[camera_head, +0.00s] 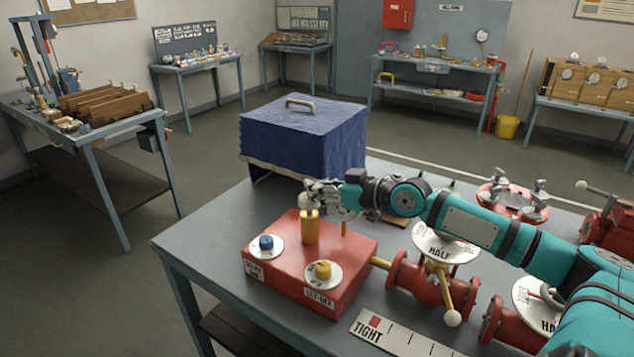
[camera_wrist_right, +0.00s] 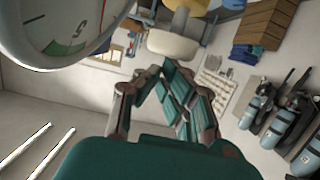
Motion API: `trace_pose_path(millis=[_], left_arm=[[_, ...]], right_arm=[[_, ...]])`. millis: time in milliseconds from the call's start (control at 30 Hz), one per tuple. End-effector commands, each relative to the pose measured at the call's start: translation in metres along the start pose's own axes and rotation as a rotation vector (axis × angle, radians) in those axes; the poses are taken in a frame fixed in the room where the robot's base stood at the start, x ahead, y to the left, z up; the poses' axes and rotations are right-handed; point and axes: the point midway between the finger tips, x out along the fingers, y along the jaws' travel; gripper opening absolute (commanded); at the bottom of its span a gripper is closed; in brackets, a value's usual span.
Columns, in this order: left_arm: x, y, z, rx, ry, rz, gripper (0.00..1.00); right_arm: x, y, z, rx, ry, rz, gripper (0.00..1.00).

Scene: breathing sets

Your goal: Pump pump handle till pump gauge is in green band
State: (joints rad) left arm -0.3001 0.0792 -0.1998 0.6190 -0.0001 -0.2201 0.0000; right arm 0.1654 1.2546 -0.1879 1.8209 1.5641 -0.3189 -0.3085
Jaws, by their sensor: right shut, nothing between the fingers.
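The red pump box (camera_head: 350,262) stands on the near table. A brass cylinder (camera_head: 310,230) rises from its top, with a pale round knob (camera_head: 306,201) above it; I take this knob for the pump handle end. My right gripper (camera_head: 325,196) is shut and empty beside the knob. In the right wrist view its fingers (camera_wrist_right: 160,72) are closed just below a pale knob (camera_wrist_right: 172,46); I cannot tell if they touch. The gauge (camera_wrist_right: 60,28) fills the upper left there, cut off by the frame, with a green band at its lower edge. Its needle is not clear. My left gripper is out of view.
A blue knob (camera_head: 266,243) and a yellow knob (camera_head: 323,269) sit on white discs on the box. A blue covered box (camera_head: 300,140) stands behind. Red valve fittings (camera_head: 428,285) and a white TIGHT scale (camera_head: 400,335) lie to the right under my right arm.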

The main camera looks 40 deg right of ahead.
Motion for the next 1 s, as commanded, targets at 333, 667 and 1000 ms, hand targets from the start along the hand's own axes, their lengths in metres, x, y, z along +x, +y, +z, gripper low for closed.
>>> trace_pose_path(millis=[333,667,1000], left_arm=[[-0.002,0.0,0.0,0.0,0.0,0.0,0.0],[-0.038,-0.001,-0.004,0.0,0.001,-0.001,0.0],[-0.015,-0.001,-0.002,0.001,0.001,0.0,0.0]], right_arm=[[0.0,-0.001,0.003,0.002,-0.01,-0.002,0.0],[-0.005,-0.003,-0.037,0.001,-0.005,0.001,0.0],[-0.027,-0.003,-0.033,-0.002,-0.01,0.004,0.0]])
